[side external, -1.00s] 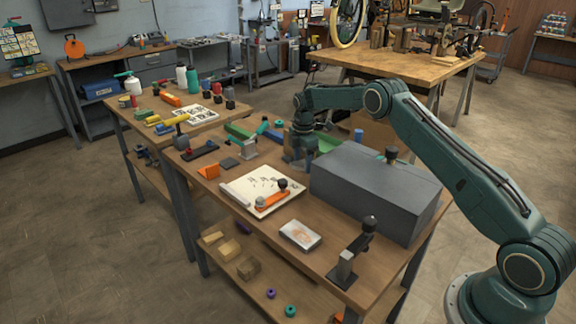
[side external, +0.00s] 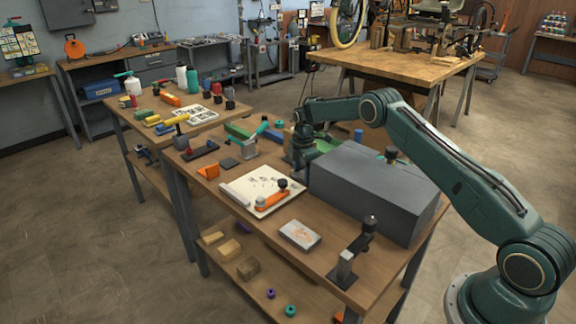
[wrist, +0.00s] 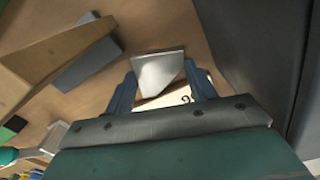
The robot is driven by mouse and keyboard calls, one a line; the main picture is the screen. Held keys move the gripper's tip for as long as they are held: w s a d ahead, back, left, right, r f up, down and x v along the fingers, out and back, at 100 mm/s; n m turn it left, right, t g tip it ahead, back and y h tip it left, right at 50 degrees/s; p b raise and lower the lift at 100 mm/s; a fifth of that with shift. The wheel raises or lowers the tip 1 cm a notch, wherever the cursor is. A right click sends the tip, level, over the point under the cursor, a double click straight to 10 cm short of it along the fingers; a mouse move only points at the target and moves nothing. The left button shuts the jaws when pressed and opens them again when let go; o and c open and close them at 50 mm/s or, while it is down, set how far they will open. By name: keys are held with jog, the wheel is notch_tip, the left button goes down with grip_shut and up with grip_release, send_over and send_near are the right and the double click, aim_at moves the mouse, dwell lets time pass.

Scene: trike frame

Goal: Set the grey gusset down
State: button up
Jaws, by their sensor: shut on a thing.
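The grey gusset (wrist: 160,72) is a pale flat plate with tapered lower edges in the wrist view. It sits between the two blue fingers of my gripper (wrist: 160,80), which are shut on it. In the side view my gripper (side external: 301,160) is low over the bench, just left of the large dark grey box. The gusset cannot be made out there. Whether it touches the bench top is unclear.
The large grey box (side external: 365,195) stands close right of my gripper. A white sheet with drawings (side external: 250,184) lies in front, with an orange-handled tool (side external: 272,197) on it. A tan bar (wrist: 60,48) and a grey bar (wrist: 85,65) lie left in the wrist view.

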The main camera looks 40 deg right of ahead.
aim_at(302, 176)
jog(key=shift+f, duration=0.1)
jog(key=o, duration=1.3)
jog(key=shift+r, duration=6.15)
